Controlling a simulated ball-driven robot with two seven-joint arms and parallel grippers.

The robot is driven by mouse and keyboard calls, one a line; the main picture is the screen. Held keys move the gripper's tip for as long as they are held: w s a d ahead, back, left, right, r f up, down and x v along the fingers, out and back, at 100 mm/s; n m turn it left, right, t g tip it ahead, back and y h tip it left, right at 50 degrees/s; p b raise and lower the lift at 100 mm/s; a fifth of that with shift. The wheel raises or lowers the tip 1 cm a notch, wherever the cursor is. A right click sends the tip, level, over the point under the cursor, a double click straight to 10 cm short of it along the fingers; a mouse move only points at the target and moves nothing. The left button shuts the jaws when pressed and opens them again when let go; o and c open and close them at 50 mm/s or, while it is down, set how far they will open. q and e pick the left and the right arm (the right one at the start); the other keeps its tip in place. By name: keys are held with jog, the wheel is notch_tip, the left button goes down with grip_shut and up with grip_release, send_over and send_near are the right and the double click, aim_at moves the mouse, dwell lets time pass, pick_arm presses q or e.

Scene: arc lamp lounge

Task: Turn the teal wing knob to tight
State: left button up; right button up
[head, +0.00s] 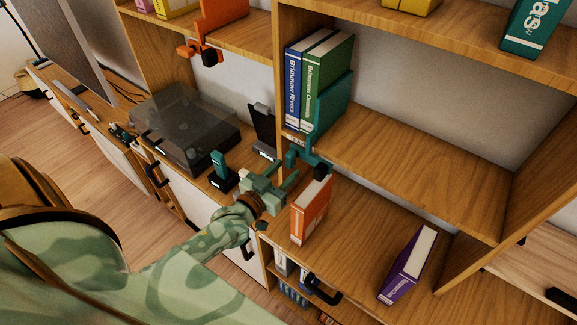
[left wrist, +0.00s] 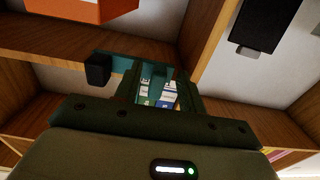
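A teal clamp bookend (head: 330,103) is fixed at the front edge of the middle shelf, holding books upright. Below it is a teal part, seemingly the wing knob (head: 294,158), with a black block (head: 320,171) to its right. Teal parts (left wrist: 152,66) also show beyond the fingers in the left wrist view, with the black block (left wrist: 97,68) left of them. My left gripper (head: 287,184) is open just below and left of the knob. Its fingers have a gap between them, and I cannot tell if either touches the knob. The knob's exact angle is unclear. My right gripper is not in view.
An orange book (head: 311,210) stands close right of my left gripper, and a purple book (head: 408,265) leans farther right. A black stand (head: 263,128), a small teal item (head: 218,164) and a turntable (head: 184,125) are to the left. An orange clamp (head: 205,40) hangs above.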

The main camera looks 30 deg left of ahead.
pick_arm(q)
jog(key=shift+w, duration=1.2)
grip_shut()
